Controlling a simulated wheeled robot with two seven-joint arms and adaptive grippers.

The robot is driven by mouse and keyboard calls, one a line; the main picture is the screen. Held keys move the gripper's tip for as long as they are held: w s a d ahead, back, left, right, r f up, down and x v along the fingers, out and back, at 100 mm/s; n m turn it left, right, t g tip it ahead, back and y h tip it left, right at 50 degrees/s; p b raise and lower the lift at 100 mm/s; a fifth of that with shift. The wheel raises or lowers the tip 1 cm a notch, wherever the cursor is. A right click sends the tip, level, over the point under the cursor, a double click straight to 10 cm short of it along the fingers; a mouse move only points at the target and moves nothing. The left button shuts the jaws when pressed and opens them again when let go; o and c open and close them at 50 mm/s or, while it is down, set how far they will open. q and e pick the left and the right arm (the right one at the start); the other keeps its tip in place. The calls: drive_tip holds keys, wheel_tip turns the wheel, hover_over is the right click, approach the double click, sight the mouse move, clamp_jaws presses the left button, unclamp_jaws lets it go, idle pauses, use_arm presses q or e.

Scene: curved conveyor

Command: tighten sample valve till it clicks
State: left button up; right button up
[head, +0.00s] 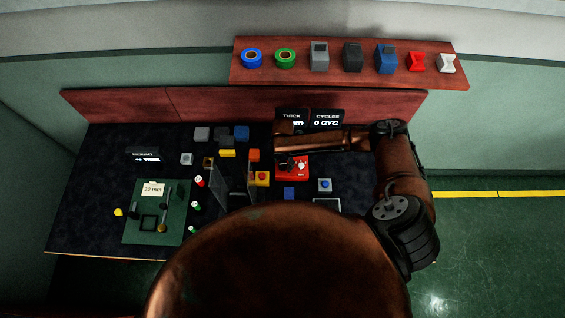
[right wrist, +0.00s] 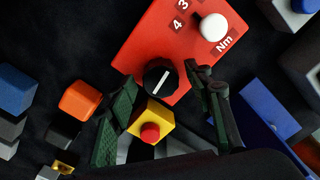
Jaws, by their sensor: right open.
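A red box (head: 293,174) stands on the dark bench in the head view. In the right wrist view the red box (right wrist: 160,45) carries a black round knob (right wrist: 160,77) with a white pointer line, a white round button (right wrist: 213,27) and the markings 3, 4 and Nm. No part is labelled as a sample valve; the knob is the turnable part I see. My right gripper (right wrist: 162,76) is open, its fingertips on either side of the knob with a gap visible; contact is unclear. In the head view, my right arm partly covers the box. My left gripper is not in view.
A yellow block with a red button (right wrist: 150,122) stands close by the right fingers. An orange block (right wrist: 81,100) and a blue block (right wrist: 268,108) flank them. Thin upright panels (head: 219,186) stand left of the box. A green board (head: 133,230) lies at the left.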

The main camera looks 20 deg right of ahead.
drive_tip(key=shift+r, duration=0.15)
wheel_tip(320, 180, up, 12)
idle(0.4)
drive_tip(key=shift+f, duration=0.2)
drive_tip(key=n+b, duration=0.6)
drive_tip(key=b, duration=0.4)
hover_over(283, 164)
wheel_tip(283, 164, down, 5)
drive_tip(key=shift+a+f, duration=0.1)
drive_tip(key=shift+s+f, duration=0.1)
drive_tip(key=shift+f, duration=3.6)
drive_tip(key=shift+c, duration=0.6)
